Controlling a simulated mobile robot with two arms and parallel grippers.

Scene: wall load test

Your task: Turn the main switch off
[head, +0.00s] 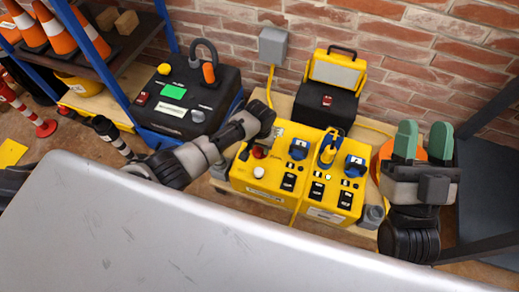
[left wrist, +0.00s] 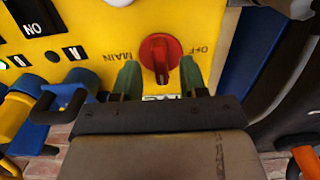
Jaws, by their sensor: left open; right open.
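The main switch is a red rotary knob (left wrist: 160,58) on the face of a yellow panel box (head: 245,183). In the left wrist view "MAIN" is printed to its left and "OFF" to its right, and its grip ridge stands roughly upright. The knob also shows small in the head view (head: 258,152). My left gripper (left wrist: 160,80) is open, with a green fingertip on each side of the knob's near end; whether they touch it I cannot tell. Part of a label below the knob is hidden by the gripper. My right gripper (head: 424,142) is open and empty, right of the box.
A white button (head: 258,171) sits below the knob in the head view. Blue sockets (head: 298,148) and black switches (head: 317,193) lie to its right. A black case (head: 186,100) stands to the left. A grey wall box (head: 273,45) and brick wall are behind.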

